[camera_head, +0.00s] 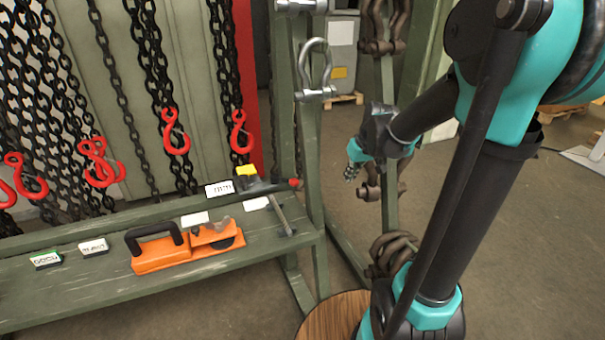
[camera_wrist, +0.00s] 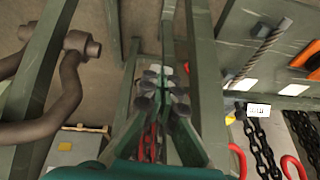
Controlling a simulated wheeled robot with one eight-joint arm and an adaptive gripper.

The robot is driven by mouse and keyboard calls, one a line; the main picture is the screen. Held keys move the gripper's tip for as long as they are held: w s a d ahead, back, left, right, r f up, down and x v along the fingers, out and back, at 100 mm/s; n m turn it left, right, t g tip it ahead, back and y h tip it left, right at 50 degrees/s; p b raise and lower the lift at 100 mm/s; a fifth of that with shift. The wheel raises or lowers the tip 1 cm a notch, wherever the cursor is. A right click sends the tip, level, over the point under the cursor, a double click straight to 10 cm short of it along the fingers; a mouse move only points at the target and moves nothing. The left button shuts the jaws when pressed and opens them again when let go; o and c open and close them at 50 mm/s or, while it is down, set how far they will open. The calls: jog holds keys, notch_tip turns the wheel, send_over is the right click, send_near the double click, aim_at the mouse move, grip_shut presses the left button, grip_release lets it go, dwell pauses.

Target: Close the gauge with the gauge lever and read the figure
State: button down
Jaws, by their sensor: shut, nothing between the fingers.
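A grey tool (camera_head: 262,187) with a red-tipped bar (camera_head: 294,183) and a yellow block (camera_head: 245,170) lies at the bench's right end; it looks like the gauge with its lever, but I cannot tell surely. A steel rod (camera_head: 279,213) points from it toward the front edge and also shows in the wrist view (camera_wrist: 262,48). A white card (camera_head: 219,188) with small dark marks stands behind; I cannot read it reliably. My gripper (camera_head: 352,173) is shut and empty, right of the bench and apart from the tool. Its fingers show in the wrist view (camera_wrist: 163,85).
An orange tool with a black handle (camera_head: 187,249) lies on the green bench (camera_head: 75,292). Chains with red hooks (camera_head: 176,130) hang behind. Open floor lies at right.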

jog(key=w+a+n+g+y, duration=0.2)
jog(key=w+a+n, duration=0.2)
jog(key=w, duration=0.4)
jog(key=w+a+f+n+g+y, duration=0.1)
jog(key=w+a+n+g+y, duration=0.1)
jog(key=w+a, duration=0.4)
jog(key=w+n+g, duration=0.1)
jog(key=w+n, duration=0.1)
jog(key=shift+w+n+g, duration=0.3)
jog(key=shift+w+n, duration=0.05)
jog(key=shift+n, duration=0.05)
jog(key=x, duration=1)
jog(key=shift+s, duration=0.1)
